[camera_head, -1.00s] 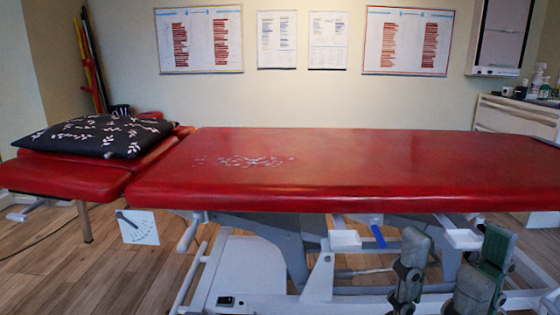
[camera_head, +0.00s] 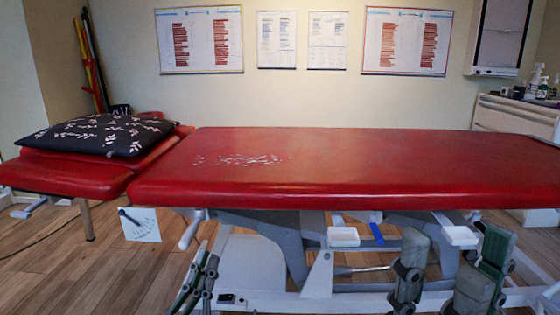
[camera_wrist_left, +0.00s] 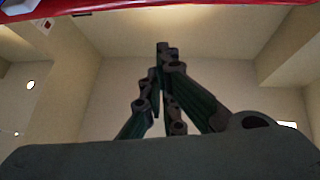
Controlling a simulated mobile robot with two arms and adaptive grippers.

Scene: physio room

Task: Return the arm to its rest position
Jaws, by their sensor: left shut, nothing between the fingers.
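My left gripper (camera_head: 207,252) shows at the bottom of the head view, left of centre, in front of the treatment table's white frame. It points upward with its green-grey fingers together and nothing between them. In the left wrist view its fingers (camera_wrist_left: 162,48) meet at the tips, against a pale wall and ceiling. My right gripper (camera_head: 456,243) shows at the lower right of the head view. Its two fingers stand upright and wide apart, with nothing held between them. Most of both arms is out of view.
A red treatment table (camera_head: 350,165) spans the head view just beyond both grippers, with a black patterned pillow (camera_head: 95,134) on its left end. Wooden floor (camera_head: 60,270) is clear at lower left. A cabinet (camera_head: 515,117) stands far right.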

